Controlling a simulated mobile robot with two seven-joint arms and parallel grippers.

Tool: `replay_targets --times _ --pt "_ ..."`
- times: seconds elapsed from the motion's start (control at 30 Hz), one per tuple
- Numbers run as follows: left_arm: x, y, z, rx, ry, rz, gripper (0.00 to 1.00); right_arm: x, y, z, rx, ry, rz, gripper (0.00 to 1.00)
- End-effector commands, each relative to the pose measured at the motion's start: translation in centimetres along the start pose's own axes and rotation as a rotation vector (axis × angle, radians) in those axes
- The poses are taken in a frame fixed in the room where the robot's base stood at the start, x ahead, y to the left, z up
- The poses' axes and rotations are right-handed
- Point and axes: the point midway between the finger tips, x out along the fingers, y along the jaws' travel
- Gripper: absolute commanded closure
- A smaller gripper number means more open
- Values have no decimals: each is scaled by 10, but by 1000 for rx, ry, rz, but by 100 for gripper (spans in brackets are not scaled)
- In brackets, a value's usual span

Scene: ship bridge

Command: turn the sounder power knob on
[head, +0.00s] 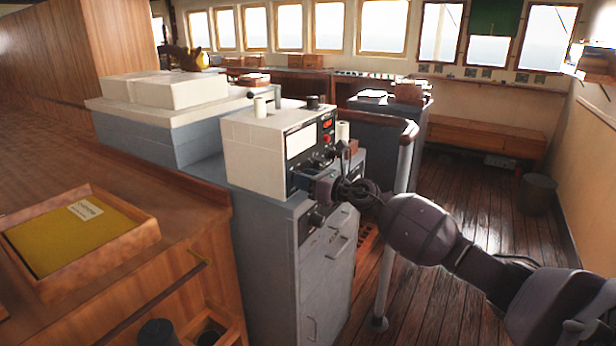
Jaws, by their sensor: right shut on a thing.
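The sounder (265,148) is a pale box with a dark front panel, standing on a grey cabinet. Its panel has a light screen (300,141), red buttons (327,132) and several dark knobs. My right gripper (318,191) is at the lower part of the panel, coming from the right. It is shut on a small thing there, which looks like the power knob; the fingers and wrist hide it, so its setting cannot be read. My left gripper is not in view.
The grey cabinet (268,240) with drawer handles stands below the sounder. A white post with a wooden rail (390,220) stands close behind my right wrist. A wooden tray with a yellow book (75,232) lies at left. Open plank floor is at right, with a bin (537,194).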

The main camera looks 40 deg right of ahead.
Motion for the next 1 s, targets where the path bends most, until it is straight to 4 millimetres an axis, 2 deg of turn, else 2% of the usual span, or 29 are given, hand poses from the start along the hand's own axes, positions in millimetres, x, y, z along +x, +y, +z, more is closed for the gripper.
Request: replay_targets --times 0.03,0.23,0.7,1.0 --pt "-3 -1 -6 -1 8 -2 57 -1 1 7 37 -4 0 93" --pt "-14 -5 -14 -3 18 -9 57 -1 1 9 218 3 0 93" --pt "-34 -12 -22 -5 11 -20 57 0 -1 5 643 26 1 93" --pt "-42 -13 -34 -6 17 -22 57 0 -1 3 823 36 2 93"
